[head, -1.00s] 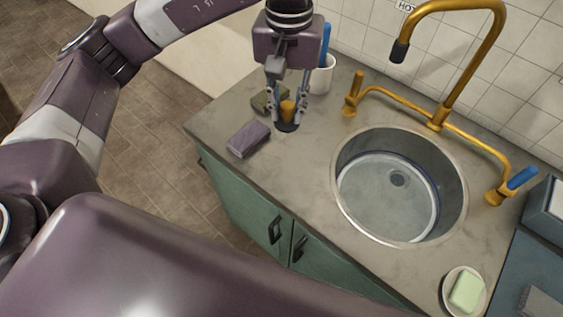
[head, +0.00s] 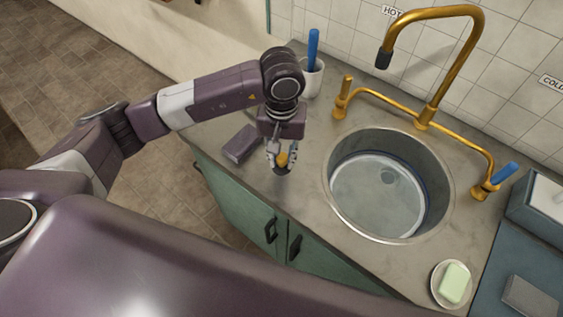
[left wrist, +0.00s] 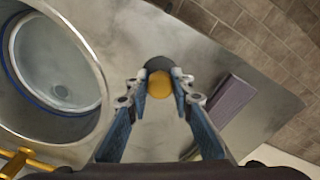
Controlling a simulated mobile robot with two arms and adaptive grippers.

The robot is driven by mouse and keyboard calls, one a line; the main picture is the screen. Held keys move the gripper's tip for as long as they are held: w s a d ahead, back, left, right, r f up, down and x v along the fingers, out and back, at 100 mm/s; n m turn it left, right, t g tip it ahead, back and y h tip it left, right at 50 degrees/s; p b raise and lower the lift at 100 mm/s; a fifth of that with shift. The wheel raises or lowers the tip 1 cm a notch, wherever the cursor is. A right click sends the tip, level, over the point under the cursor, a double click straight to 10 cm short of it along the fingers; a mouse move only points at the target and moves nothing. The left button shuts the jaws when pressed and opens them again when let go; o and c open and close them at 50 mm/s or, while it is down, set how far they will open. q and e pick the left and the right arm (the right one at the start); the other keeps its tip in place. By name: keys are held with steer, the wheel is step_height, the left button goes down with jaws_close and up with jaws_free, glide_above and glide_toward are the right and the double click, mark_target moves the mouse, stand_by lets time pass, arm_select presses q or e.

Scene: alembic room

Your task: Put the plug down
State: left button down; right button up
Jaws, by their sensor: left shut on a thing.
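The plug (head: 282,168) has a brass-coloured knob and a dark round base. My left gripper (head: 281,157) is shut on its knob, to the left of the sink (head: 385,185). In the left wrist view the plug (left wrist: 159,84) sits between the two fingertips (left wrist: 160,87), over the grey counter (left wrist: 190,50). I cannot tell whether its base touches the counter or hangs just above it. The sink holds water and a pale round thing under the surface. My right gripper is not in view.
A purple block (head: 242,144) lies just left of the gripper. A white cup with a blue-handled brush (head: 313,80) stands at the back by the wall. The gold tap (head: 430,90) rises behind the sink. Soap on a dish (head: 453,283) is at the front right. Counter between plug and sink is clear.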

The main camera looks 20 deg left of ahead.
mark_target(281, 167)
arm_select(q)
step_height(281, 167, down, 4)
steer(key=shift+r+p, duration=0.25)
steer(key=shift+p, duration=0.2)
steer(key=shift+f, duration=0.1)
steer(key=shift+f, duration=0.1)
steer(key=shift+f+b, duration=0.1)
steer(key=shift+b, duration=0.25)
steer(key=c, duration=1.7)
jaws_free()
